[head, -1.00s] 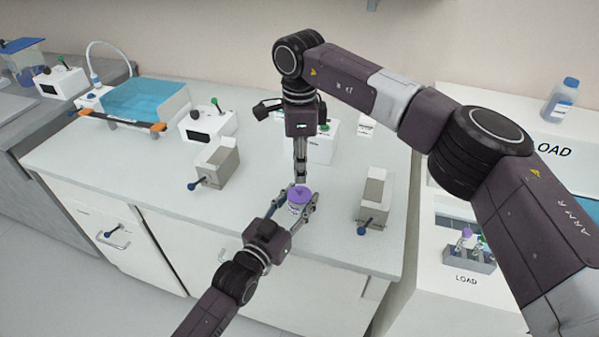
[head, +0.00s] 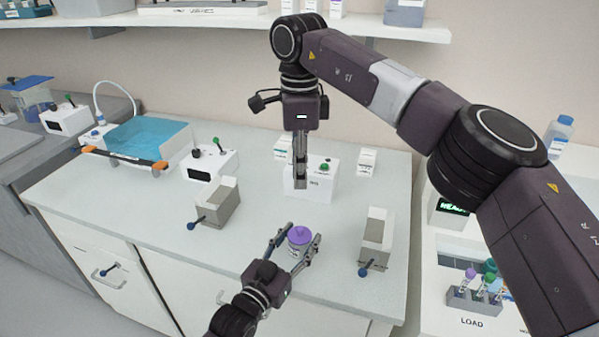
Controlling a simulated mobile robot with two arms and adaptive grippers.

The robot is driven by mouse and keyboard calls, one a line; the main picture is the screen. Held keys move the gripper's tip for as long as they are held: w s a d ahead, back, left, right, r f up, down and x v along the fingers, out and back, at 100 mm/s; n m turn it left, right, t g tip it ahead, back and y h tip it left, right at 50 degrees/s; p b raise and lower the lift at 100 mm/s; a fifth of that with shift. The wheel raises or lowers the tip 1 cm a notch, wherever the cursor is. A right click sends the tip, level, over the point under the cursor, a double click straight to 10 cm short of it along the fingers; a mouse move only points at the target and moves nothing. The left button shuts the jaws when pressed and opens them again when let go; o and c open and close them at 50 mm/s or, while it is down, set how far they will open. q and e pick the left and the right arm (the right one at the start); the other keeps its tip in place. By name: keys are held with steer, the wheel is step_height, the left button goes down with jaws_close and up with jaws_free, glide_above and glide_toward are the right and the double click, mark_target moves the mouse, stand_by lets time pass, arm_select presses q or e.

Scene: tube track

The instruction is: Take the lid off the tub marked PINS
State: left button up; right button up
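A small white tub (head: 298,248) with a purple lid (head: 299,235) stands upright near the front of the white bench. The lid sits on the tub, and the writing on the tub is too small to read. My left gripper (head: 301,240) comes from the front, with one finger on each side of the tub, and appears shut on it. My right gripper (head: 300,186) points straight down above and behind the tub, clear of the lid. Nothing shows between its fingers, which are seen edge-on, one behind the other.
Grey open-topped boxes with blue-knobbed levers stand left (head: 217,203) and right (head: 376,240) of the tub. A white device with a green button (head: 318,182) stands behind my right gripper. A blue water bath (head: 148,145) is at the back left, a tube rack (head: 474,299) at the right.

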arm_select(q)
steer(key=shift+o, duration=1)
